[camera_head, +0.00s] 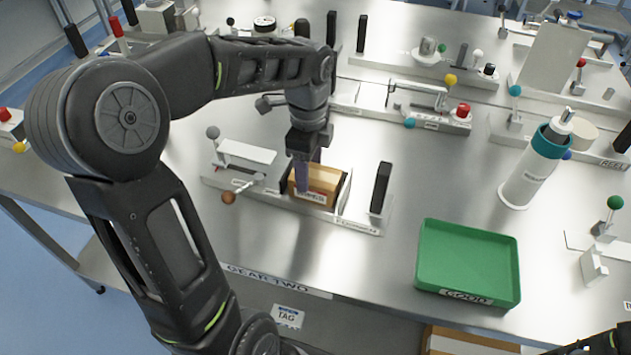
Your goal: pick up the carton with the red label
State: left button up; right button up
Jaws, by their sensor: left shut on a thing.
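The carton with the red label (323,180) is a small tan box sitting in a holder on a metal fixture plate, near the middle of the table. Its label shows on the front face. My left gripper (303,172) points down over the carton from above and is shut on it, with a bluish finger against the near side.
A green tray (468,258) marked GOOD lies right of the fixture. A black upright post (380,187) stands close right of the carton. A white bottle with a teal collar (534,165) stands farther right. Levers and fixtures line the back. Bare table lies between fixture and tray.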

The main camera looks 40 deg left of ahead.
aim_at(310, 172)
pick_arm(q)
jog(key=shift+c, duration=1.4)
jog(key=shift+r, duration=0.1)
notch_tip(310, 172, up, 10)
